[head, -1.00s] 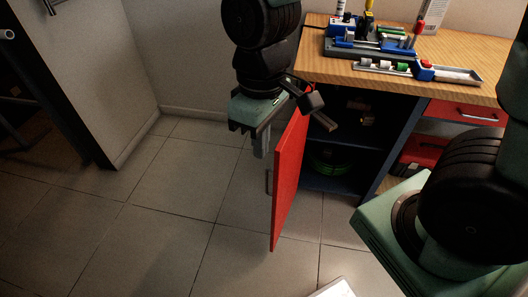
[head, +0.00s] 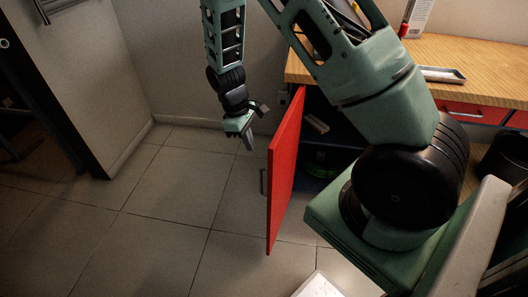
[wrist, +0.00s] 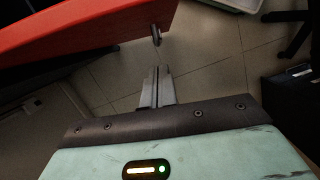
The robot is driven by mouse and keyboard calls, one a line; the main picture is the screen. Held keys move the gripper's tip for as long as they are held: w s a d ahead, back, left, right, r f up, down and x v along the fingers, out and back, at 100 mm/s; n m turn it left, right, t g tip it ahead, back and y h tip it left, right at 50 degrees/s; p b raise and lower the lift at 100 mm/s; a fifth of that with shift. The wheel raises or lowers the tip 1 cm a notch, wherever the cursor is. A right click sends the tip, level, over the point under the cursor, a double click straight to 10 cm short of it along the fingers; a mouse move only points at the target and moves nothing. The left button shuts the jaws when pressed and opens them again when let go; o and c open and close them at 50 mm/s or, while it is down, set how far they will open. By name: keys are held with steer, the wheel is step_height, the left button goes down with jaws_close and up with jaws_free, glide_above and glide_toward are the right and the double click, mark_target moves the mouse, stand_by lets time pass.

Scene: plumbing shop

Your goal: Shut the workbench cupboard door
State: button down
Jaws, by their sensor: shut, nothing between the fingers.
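The red cupboard door (head: 285,170) of the workbench stands wide open, its edge toward the head camera. Its handle (head: 264,182) is on the left face, and the handle also shows in the wrist view (wrist: 156,36). My gripper (head: 247,143) hangs to the left of the door, near its upper part, with a gap between. In the wrist view the fingers (wrist: 157,85) are together and empty, pointing toward the red door (wrist: 80,25) and its handle without touching. The cupboard opening (head: 325,135) is dark and partly hidden by my arm.
The wooden workbench top (head: 480,58) with a metal tray (head: 442,75) is at the right. Red drawers (head: 474,112) sit below it. A white flat thing (head: 320,286) lies on the floor in front. The tiled floor left of the door is clear.

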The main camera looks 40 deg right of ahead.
steer(key=s+f, duration=0.1)
steer(key=s+d+f, duration=0.1)
steer(key=s+f, duration=0.1)
steer(key=shift+s+d+p, duration=0.15)
steer(key=shift+d+p, duration=0.2)
steer(key=shift+s+d, duration=0.3)
steer(key=shift+s, duration=0.2)
steer(key=shift+s, duration=0.15)
